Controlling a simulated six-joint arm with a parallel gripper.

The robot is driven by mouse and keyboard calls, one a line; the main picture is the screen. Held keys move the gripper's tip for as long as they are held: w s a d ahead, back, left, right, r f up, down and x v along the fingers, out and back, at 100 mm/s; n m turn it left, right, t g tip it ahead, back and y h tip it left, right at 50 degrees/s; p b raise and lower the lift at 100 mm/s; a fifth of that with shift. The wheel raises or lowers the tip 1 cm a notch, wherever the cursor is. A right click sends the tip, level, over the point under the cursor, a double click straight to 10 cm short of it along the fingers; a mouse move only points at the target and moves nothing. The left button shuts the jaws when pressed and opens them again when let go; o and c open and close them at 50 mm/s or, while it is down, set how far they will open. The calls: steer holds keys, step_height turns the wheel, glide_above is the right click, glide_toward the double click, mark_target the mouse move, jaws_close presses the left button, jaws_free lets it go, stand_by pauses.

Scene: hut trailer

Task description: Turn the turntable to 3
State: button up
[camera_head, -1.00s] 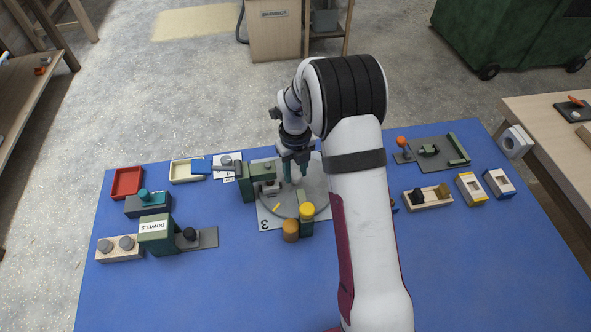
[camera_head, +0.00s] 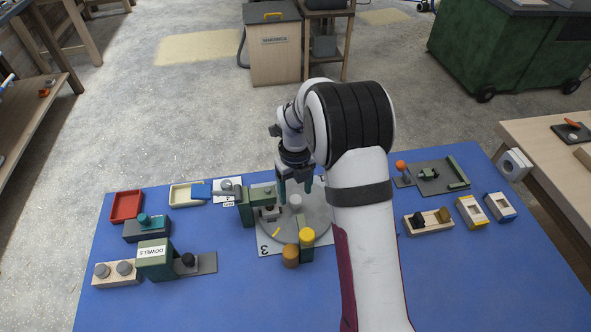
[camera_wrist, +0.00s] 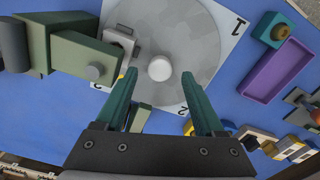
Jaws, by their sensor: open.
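The turntable is a grey disc (camera_head: 318,222) on a pale square plate with a light round knob (camera_head: 295,201) at its centre. A "3" (camera_head: 263,250) is printed at the plate's near left corner. A yellow mark (camera_head: 277,231) lies on the disc, pointing roughly toward that corner. My gripper (camera_head: 295,192) is open above the disc, at the knob. In the wrist view the knob (camera_wrist: 159,68) lies between the teal fingertips (camera_wrist: 159,84), with space on both sides. A "1" (camera_wrist: 238,25) and a "2" (camera_wrist: 185,112) show at the plate's corners. My arm hides the plate's right part.
A green block fixture (camera_head: 245,208) stands at the disc's left. A yellow-topped green post (camera_head: 307,248) and an orange-brown cylinder (camera_head: 290,256) stand at its near edge. A red tray (camera_head: 126,206) and the DOWELS fixture (camera_head: 155,260) stand farther left. The front of the blue table is clear.

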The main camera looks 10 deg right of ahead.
mark_target(296, 199)
step_height(296, 199, up, 13)
steer(key=shift+r, duration=0.15)
steer(key=s+r+n, duration=0.3)
steer(key=s+n, duration=0.3)
steer(key=s, duration=0.1)
steer(key=s+r+n, duration=0.2)
steer(key=s+n, duration=0.4)
steer(key=s, duration=0.1)
steer(key=s+a+f+n+y, duration=0.1)
steer(key=s+n, duration=0.6)
steer(key=s, duration=0.1)
steer(key=s+a+f+n, duration=0.1)
steer(key=s+f+n, duration=0.1)
steer(key=s+n, duration=0.6)
steer(key=shift+s+a+f+y, duration=0.15)
steer(key=shift+s+a+y, duration=0.1)
steer(key=shift+s+y, duration=0.25)
